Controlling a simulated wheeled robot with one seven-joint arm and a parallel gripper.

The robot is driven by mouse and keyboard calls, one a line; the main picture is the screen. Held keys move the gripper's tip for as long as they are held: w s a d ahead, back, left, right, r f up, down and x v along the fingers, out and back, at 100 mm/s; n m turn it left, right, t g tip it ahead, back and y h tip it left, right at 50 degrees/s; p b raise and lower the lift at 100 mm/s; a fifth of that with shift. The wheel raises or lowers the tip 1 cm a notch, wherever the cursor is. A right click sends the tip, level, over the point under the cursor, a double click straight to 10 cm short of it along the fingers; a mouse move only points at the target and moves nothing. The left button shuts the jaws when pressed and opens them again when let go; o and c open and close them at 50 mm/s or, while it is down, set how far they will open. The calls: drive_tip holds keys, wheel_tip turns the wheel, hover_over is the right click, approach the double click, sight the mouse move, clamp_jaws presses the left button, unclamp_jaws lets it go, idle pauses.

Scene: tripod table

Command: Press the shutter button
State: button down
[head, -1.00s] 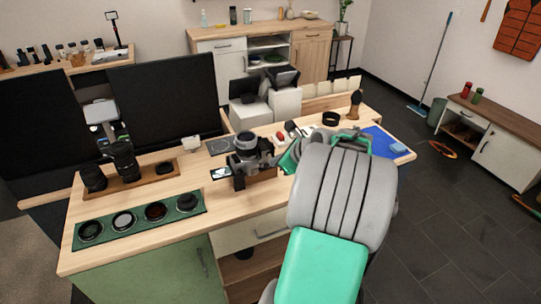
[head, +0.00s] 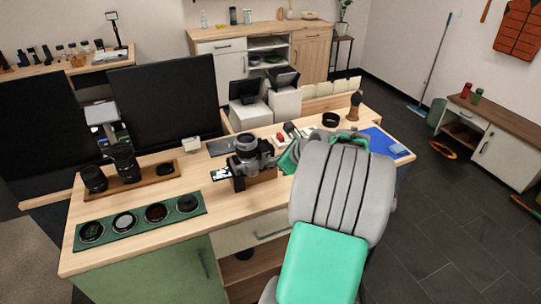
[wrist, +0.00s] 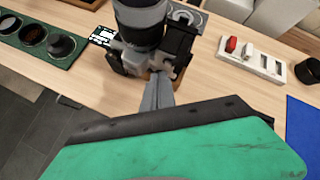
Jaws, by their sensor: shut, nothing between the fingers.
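A camera with a silver-and-black body and a large dark lens (head: 247,147) stands on the wooden desk (head: 225,215), left of my arm. In the wrist view the camera (wrist: 140,25) is at the top middle, with its lens toward the upper edge. My gripper's grey fingers (wrist: 158,80) are together with nothing between them. Their tips are at the near edge of the camera body in the picture; I cannot tell whether they touch it. The shutter button cannot be made out clearly; the fingertips may hide it. In the head view my arm hides the fingertips.
A green mat (head: 140,218) with several round filters lies at the left front. A wooden tray (head: 150,183) with lenses is behind it. Right of the camera are a white holder (wrist: 252,60), a dark ring (head: 330,120) and a blue mat (head: 378,137).

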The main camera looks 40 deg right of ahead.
drive_tip(key=shift+w, duration=0.2)
drive_tip(key=shift+w+d+p, duration=0.1)
drive_tip(key=shift+w+p, duration=0.15)
drive_tip(key=shift+p, duration=0.05)
idle(0.5)
drive_tip(key=shift+s+a+p, duration=0.2)
drive_tip(key=shift+s+p, duration=0.3)
drive_tip(key=shift+s, duration=0.2)
drive_tip(key=s+p, duration=0.1)
drive_tip(key=s, duration=0.1)
drive_tip(key=s+a+p, duration=0.1)
drive_tip(key=s, duration=0.1)
drive_tip(key=shift+s+a, duration=0.2)
drive_tip(key=shift+s, duration=0.2)
idle(2.2)
